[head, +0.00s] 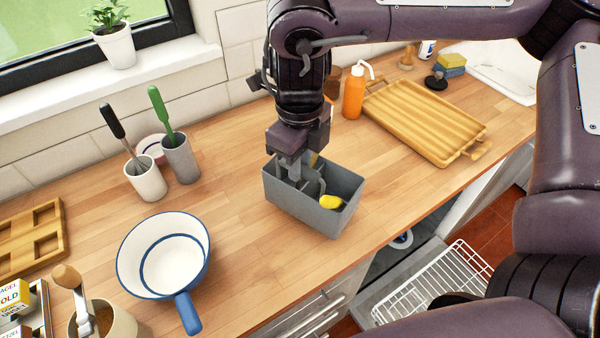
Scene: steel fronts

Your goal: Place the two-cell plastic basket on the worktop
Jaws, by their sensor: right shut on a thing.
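The two-cell plastic basket (312,207) is a grey open box with a divider, at the middle of the wooden worktop (240,250). It looks upright, on or just above the wood; I cannot tell if it touches. A yellow item (331,202) lies in its right cell. My right gripper (297,175) points down into the basket and is shut on it, seemingly at the middle divider. The fingertips are partly hidden by the basket walls. My left gripper is not in view.
A white bowl-like pan with blue handle (170,255) stands left. Two utensil cups (182,160) stand behind it. An orange bottle (354,92) and a ribbed wooden tray (425,120) are back right. An open dishwasher rack (435,285) lies below the front edge. Wood around the basket is clear.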

